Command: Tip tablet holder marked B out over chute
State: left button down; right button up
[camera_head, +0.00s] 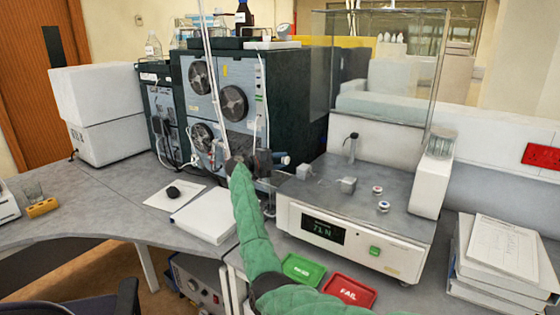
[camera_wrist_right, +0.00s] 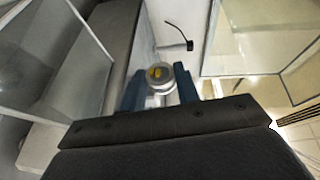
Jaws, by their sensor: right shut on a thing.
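My right gripper (camera_head: 282,159) is in front of the dark machine, left of the tester. In the right wrist view, its two blue fingers (camera_wrist_right: 160,88) are shut on a small round metallic holder (camera_wrist_right: 162,76) with a yellow tablet in it. The holder's mark cannot be read, and the gripper hides it in the head view. Two more small round holders stand on the tester's top, one behind (camera_head: 377,190) and one in front (camera_head: 383,206). I cannot tell which part is the chute. My left gripper is not in view.
The tester (camera_head: 345,234) has a lit display and a clear screen (camera_head: 385,60) above its back. A green tray (camera_head: 303,269) and a red FAIL tray (camera_head: 348,291) lie before it. Stacked papers (camera_head: 505,250) are at right. The left bench is partly clear.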

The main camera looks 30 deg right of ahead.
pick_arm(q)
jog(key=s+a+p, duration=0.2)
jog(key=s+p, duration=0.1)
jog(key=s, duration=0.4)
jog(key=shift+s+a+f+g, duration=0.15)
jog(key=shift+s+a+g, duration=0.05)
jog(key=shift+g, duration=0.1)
pick_arm(e)
jog(key=shift+w+a+f+n+h, duration=0.1)
jog(key=shift+w+f+n+h, duration=0.3)
jog(key=shift+n, duration=0.85)
jog(key=shift+w+a+n+h, duration=0.15)
jog(key=shift+n+h, duration=0.5)
jog(key=shift+n, duration=0.65)
jog(key=shift+w+a+f+n+h, duration=0.1)
jog(key=shift+w+f+n+h, duration=0.3)
jog(key=shift+n, duration=0.85)
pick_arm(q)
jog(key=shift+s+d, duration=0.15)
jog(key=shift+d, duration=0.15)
pick_arm(e)
jog(key=shift+s+r, duration=0.15)
jog(key=shift+r, duration=0.1)
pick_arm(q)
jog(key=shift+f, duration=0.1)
